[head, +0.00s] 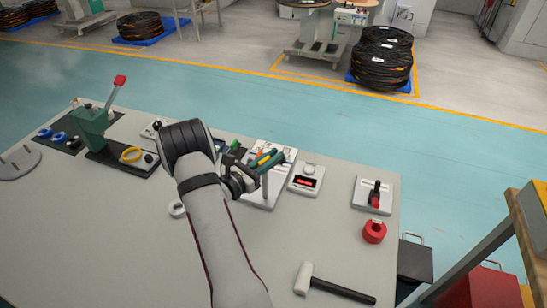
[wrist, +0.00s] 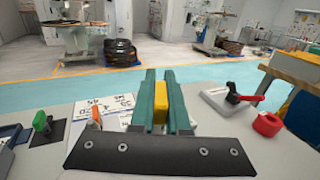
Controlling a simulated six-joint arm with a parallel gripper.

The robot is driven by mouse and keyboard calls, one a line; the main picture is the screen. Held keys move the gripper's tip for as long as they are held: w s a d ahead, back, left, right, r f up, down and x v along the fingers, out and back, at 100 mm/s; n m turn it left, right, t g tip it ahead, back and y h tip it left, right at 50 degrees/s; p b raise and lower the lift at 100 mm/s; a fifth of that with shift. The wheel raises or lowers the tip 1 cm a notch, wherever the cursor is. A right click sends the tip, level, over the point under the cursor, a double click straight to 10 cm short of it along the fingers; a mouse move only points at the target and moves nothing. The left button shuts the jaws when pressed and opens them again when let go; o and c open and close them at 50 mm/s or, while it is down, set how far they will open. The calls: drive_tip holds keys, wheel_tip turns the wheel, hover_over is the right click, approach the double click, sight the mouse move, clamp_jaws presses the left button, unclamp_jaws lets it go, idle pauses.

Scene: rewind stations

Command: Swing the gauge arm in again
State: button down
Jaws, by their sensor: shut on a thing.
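My gripper (head: 270,158) has teal fingers, which also show in the wrist view (wrist: 165,100). It is shut on a yellow block (wrist: 160,103), which I take for the gauge arm's grip. In the head view a little of the yellow shows between the fingers, above a white plate (head: 259,202) with printed numbers. A pale upright post stands below the fingers on that plate. An orange piece (wrist: 95,116) shows left of the fingers. The rest of the gauge arm is hidden by my gripper.
A small box with a red display (head: 306,182) stands just right of my gripper. Further right are a red-handled lever (head: 376,194) and a red roll (head: 374,232). A hammer (head: 334,285) lies at the front. A green press (head: 92,125) stands left. The front middle of the table is mostly clear.

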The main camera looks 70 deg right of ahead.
drive_tip(key=shift+w+d+n+t+h, duration=0.1)
drive_tip(key=shift+n+t+h, duration=0.15)
drive_tip(key=shift+n+t, duration=0.4)
drive_tip(key=shift+w+a+n+t+h, duration=0.1)
drive_tip(key=shift+w+n+t+h, duration=0.2)
drive_tip(key=shift+t, duration=0.6)
drive_tip(key=shift+s+d+n+t+h, duration=0.1)
drive_tip(key=shift+n+t+h, duration=0.05)
drive_tip(key=shift+n+t, duration=0.5)
drive_tip(key=shift+w, duration=0.15)
drive_tip(key=c, duration=0.9)
unclamp_jaws()
drive_tip(key=w+a, duration=0.2)
drive_tip(key=a, duration=1.3)
drive_tip(key=shift+a, duration=0.3)
drive_tip(key=shift+c, duration=0.3)
